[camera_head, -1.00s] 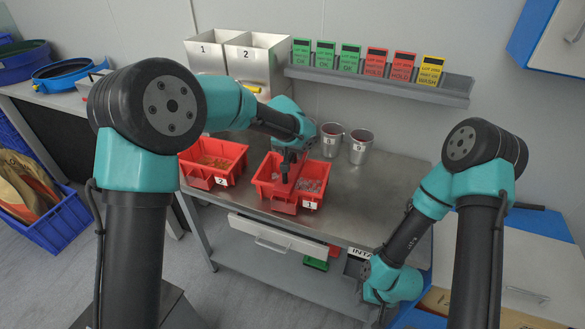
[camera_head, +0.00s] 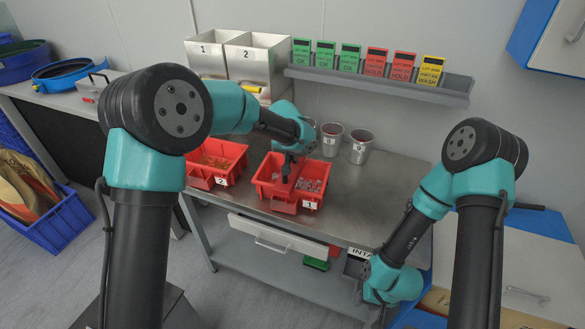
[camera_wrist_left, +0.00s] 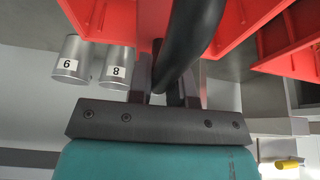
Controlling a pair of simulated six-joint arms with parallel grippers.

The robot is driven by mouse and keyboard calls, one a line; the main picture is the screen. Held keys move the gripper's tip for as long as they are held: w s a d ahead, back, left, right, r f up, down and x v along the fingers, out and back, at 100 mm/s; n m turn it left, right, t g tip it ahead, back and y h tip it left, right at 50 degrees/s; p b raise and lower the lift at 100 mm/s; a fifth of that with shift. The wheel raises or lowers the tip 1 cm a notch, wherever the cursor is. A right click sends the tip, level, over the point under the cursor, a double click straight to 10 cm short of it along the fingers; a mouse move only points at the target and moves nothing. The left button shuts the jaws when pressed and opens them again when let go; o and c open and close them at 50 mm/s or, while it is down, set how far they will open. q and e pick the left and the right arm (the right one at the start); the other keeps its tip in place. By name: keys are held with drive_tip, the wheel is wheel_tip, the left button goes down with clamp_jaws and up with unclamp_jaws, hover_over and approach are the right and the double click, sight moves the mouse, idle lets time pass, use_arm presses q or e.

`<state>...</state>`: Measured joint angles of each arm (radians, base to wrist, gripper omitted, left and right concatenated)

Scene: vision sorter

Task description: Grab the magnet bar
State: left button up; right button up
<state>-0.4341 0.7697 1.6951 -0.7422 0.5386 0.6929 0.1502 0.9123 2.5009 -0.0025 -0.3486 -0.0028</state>
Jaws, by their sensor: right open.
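My left gripper (camera_head: 286,174) points down over the red bin labelled 1 (camera_head: 284,207), at its middle. In the left wrist view a black, curved, rounded bar (camera_wrist_left: 190,40), which may be the magnet bar, runs up from between the fingers of my left gripper (camera_wrist_left: 168,90). The fingers stand on either side of it; I cannot tell whether they touch it. In the head view the bar is too small and hidden by the gripper to make out. My right gripper (camera_head: 378,308) hangs low at the table's front right, away from the bins, its fingers barely showing.
A second red bin labelled 2 (camera_head: 216,163) stands left of bin 1. Metal cups (camera_head: 361,146) stand behind on the right, and steel hoppers (camera_head: 236,58) at the back. A card shelf (camera_head: 380,82) is on the wall. The steel tabletop (camera_head: 375,195) is clear on the right.

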use_arm(q)
clamp_jaws()
idle(0.9)
